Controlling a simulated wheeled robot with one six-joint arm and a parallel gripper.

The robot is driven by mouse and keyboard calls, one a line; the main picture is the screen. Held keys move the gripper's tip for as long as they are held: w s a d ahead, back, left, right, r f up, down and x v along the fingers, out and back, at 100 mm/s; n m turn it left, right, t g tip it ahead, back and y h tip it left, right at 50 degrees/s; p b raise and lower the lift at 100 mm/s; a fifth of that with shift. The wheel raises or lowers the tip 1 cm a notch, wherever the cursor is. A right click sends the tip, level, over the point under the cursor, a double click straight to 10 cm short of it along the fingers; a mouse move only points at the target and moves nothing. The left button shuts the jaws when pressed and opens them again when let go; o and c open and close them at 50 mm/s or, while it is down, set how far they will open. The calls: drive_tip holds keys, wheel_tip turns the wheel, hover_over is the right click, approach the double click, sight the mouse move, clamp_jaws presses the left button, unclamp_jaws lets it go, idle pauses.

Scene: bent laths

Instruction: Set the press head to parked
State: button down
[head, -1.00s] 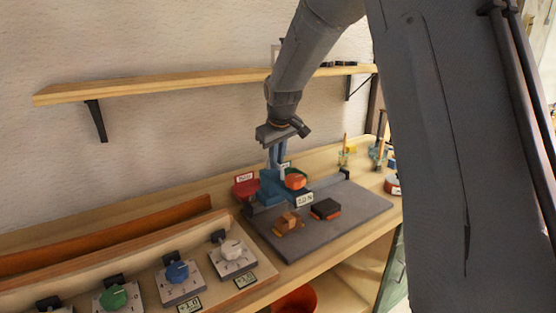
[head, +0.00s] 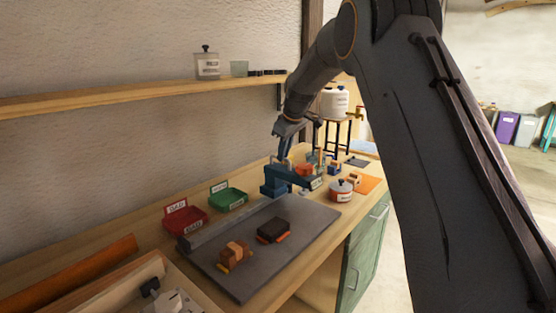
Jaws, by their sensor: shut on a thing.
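The blue press head (head: 274,184) stands at the far right end of a grey rail (head: 232,223) along the back of a dark grey bed (head: 246,281). Its arm reaches right, with an orange knob (head: 305,170) on top and a small white label (head: 316,183) too small to read. My gripper (head: 284,153) comes down from above and is shut on the upright part of the press head. The fingertips are small and partly merge with the blue post.
On the bed lie a wooden block piece (head: 234,254) and a dark block (head: 273,230). A red tray (head: 186,221) and a green tray (head: 229,199) sit behind the rail. A red-and-white pot (head: 340,191) stands right of the press head. A shelf (head: 150,97) runs above.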

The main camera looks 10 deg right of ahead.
sight(293, 169)
drive_tip(key=shift+w+d, duration=1)
drive_tip(key=shift+w+d+r, duration=0.1)
drive_tip(key=shift+w+d, duration=0.05)
drive_tip(key=shift+d, duration=0.1)
drive_tip(key=c, duration=1.8)
unclamp_jaws()
drive_tip(key=shift+w+d, duration=0.1)
drive_tip(key=shift+w, duration=0.05)
drive_tip(key=shift+b+v, duration=1.15)
drive_tip(key=shift+v, duration=2.75)
